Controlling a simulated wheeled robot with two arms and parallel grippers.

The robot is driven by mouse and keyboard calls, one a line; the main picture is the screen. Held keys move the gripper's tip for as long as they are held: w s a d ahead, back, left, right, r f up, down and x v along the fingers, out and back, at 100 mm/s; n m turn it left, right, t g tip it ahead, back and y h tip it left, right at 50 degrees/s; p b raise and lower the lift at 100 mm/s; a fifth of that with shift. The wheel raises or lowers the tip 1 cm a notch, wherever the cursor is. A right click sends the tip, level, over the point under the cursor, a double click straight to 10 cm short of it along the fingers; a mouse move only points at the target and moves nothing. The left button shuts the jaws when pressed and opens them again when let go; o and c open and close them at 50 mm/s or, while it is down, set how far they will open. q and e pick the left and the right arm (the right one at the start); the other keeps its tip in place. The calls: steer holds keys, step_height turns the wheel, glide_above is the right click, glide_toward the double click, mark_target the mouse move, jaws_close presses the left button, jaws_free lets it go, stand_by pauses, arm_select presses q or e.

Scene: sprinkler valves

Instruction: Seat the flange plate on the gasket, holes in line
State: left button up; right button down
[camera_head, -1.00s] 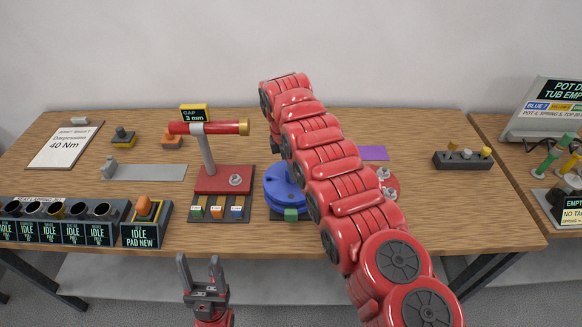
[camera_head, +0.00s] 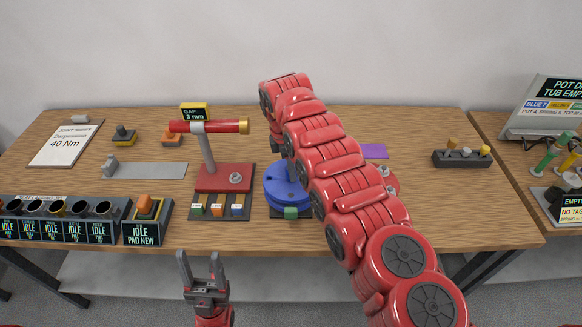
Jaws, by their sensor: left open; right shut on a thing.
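My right arm reaches across the table, and its gripper (camera_head: 277,146) points down above a blue round piece (camera_head: 284,190) on a dark base. The fingertips and what they are shut on are mostly hidden by my arm. The blue piece has a wide disc and an upright part, partly covered by the arm. I cannot tell a separate flange plate, gasket or their holes here. A red round part with metal fittings (camera_head: 391,180) shows partly behind the arm. My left gripper (camera_head: 200,268) is open and empty, in front of the table edge.
Left of the blue piece, a red stand (camera_head: 222,180) carries a horizontal red tube (camera_head: 210,127) with a brass end. A row of dark cups (camera_head: 60,210) lines the front left. A dark block with knobs (camera_head: 462,159) stands right; bare wood (camera_head: 455,215) lies before it.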

steer(key=shift+w+f+b, duration=0.1)
steer(key=shift+f+b, duration=0.6)
steer(key=shift+f, duration=0.1)
steer(key=c, duration=0.8)
jaws_free()
steer(key=shift+c, duration=0.2)
steer(key=o, duration=0.5)
